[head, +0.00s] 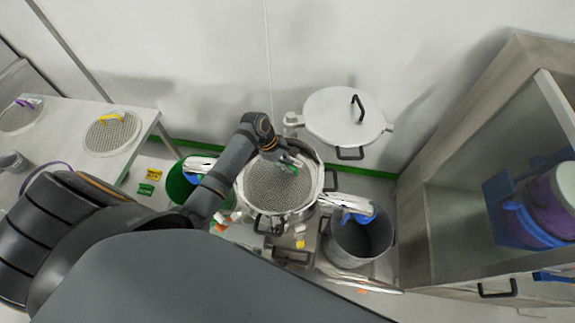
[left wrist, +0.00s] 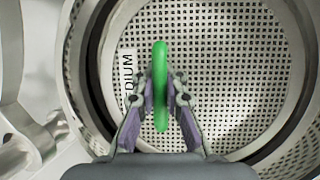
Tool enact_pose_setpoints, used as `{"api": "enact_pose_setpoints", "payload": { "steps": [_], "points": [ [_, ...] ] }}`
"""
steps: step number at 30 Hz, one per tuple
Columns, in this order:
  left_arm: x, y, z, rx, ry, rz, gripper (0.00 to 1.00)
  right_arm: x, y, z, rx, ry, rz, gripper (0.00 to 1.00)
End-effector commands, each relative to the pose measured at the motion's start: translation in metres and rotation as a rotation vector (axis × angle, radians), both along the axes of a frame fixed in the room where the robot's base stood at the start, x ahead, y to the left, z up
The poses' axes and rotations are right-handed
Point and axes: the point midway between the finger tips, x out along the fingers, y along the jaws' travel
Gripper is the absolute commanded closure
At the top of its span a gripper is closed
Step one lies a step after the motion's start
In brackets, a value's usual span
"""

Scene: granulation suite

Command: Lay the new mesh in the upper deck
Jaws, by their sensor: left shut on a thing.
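The mesh (head: 268,188) is a round perforated disc with a green handle and a label that seems to read "MEDIUM". It also shows in the left wrist view (left wrist: 225,75). My left gripper (head: 289,164) is shut on the green handle, with one finger on each side of it in the left wrist view (left wrist: 160,95). The mesh is within the round steel rim of the upper deck (left wrist: 85,70). I cannot tell whether it rests flat on its seat. My right gripper is not in view.
A white lid (head: 335,112) with black handles is behind the deck. A green bin (head: 177,183) stands left, a grey bin (head: 345,252) right. The left table (head: 75,165) carries meshes with yellow (head: 108,138) and purple handles. A steel cabinet (head: 470,150) closes off the right.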

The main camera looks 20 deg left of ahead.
Motion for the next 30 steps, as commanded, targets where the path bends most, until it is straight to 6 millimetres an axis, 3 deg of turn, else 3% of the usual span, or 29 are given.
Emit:
{"api": "enact_pose_setpoints", "payload": {
  "steps": [22,23,24,28,30],
  "points": [
    [-0.0012,0.0002,-0.0086,0.001,0.003,0.000,1.00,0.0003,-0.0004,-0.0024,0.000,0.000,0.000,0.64],
    [-0.0012,0.0002,-0.0088,0.001,0.003,0.000,0.88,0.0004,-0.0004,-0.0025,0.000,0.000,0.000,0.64],
    [-0.0012,0.0002,-0.0088,0.001,0.004,0.000,0.82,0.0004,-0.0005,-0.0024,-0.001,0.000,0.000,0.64],
    [-0.0008,0.0001,-0.0082,0.000,0.002,0.000,0.65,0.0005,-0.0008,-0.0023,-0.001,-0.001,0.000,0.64],
    [-0.0006,0.0000,-0.0081,0.000,0.002,-0.001,0.63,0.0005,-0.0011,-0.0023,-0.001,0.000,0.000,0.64]
  ]
}}
